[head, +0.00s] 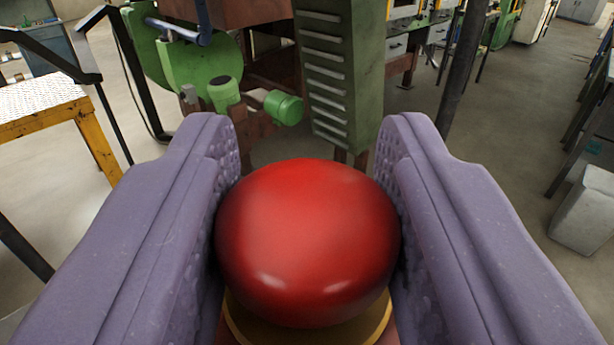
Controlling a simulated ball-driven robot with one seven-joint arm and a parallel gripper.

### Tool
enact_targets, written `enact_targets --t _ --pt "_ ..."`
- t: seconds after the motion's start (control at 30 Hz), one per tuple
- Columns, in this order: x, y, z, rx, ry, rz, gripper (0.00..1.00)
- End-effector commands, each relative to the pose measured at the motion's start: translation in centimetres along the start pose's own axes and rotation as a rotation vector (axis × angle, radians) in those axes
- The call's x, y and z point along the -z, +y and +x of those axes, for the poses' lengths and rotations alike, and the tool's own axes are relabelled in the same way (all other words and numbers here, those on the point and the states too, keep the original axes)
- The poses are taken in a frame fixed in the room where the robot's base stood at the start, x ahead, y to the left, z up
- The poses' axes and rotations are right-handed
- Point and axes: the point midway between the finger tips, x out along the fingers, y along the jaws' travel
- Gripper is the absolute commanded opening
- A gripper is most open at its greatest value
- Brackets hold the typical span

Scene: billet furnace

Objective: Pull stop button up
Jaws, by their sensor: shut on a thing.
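The stop button (307,240) is a large, round, glossy red mushroom head at the lower middle of the head view. A yellow collar (250,325) shows just below it. My gripper (308,190) has two purple, padded fingers, one on each side of the red head. The fingers are shut on the button, with their textured inner pads against its left and right sides. The lower part of the button and its mount are mostly hidden under the head.
Beyond the button stands a green louvred cabinet (338,75) with green machinery (200,70) to its left. A yellow-legged table (50,110) is at the left. A dark post (462,75) rises right of the cabinet. A grey block (585,210) sits on the floor at the right.

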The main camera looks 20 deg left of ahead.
Motion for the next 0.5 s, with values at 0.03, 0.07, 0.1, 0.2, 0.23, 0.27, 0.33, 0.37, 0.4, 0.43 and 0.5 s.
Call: enact_targets --t 0.03,0.07,0.1,0.2,0.23,0.27,0.33,0.37,0.4,0.43,0.5 --pt "0.4 0.0 0.0 0.0 0.005 -0.002 0.0" --pt "0.7 0.0 0.0 0.0 0.007 -0.002 0.0" --pt "1.1 0.0 0.0 -0.001 0.006 -0.003 0.0" --pt "1.4 0.0 0.0 -0.001 0.005 -0.001 0.0" --pt "1.4 0.0 0.0 -0.001 0.005 -0.001 0.0" --pt "1.5 0.0 0.0 -0.001 0.006 -0.001 0.0" --pt "1.5 0.0 0.1 -0.001 0.008 -0.001 0.0" --pt "1.6 0.0 0.1 -0.001 0.008 -0.001 0.45" --pt "1.6 0.0 0.1 -0.001 0.009 -0.001 0.54" --pt "1.6 0.0 0.1 -0.001 0.01 -0.002 0.61" --pt "1.6 0.0 0.1 -0.001 0.008 -0.001 0.63"
